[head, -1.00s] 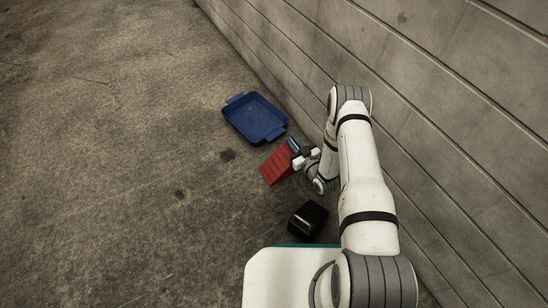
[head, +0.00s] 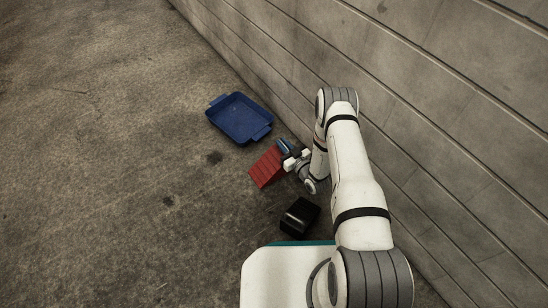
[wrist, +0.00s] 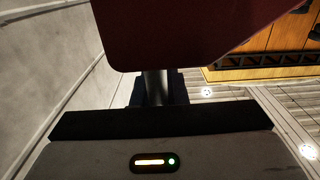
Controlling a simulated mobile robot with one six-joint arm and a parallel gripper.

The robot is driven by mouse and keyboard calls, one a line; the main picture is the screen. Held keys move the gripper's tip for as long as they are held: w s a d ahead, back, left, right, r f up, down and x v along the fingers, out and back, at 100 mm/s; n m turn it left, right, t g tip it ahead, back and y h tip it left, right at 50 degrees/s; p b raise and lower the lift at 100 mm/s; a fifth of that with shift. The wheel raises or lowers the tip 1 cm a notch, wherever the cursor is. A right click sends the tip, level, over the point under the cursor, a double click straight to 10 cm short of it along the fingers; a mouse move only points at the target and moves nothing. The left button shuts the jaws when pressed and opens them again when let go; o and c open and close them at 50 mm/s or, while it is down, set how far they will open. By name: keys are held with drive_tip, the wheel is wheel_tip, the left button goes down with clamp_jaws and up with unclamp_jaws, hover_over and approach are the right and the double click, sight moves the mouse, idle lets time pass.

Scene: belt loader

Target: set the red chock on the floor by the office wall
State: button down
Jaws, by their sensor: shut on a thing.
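The red chock (head: 267,167) is a ridged wedge, just off the tip of my arm in the head view. My gripper (head: 286,155) is shut on the chock, at its upper right side. In the wrist view the chock (wrist: 190,30) fills the top middle as a dark red face. Whether the chock touches the floor or hangs a little above it I cannot tell. The office wall (head: 440,90) is the grey panelled wall along the right, with a gap between it and the chock.
A blue tray (head: 212,126) lies on the floor beyond the chock, close to the wall. A black box-like thing (head: 299,216) is on the near side of the chock, by my base. The floor (head: 100,180) to the left is clear.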

sight(271, 162)
wheel_tip(271, 162, down, 8)
drive_tip(key=b, duration=0.3)
drive_tip(key=shift+r, duration=0.35)
drive_tip(key=c, duration=1.9)
unclamp_jaws()
drive_tip(key=o, duration=0.4)
drive_tip(key=shift+o, duration=0.2)
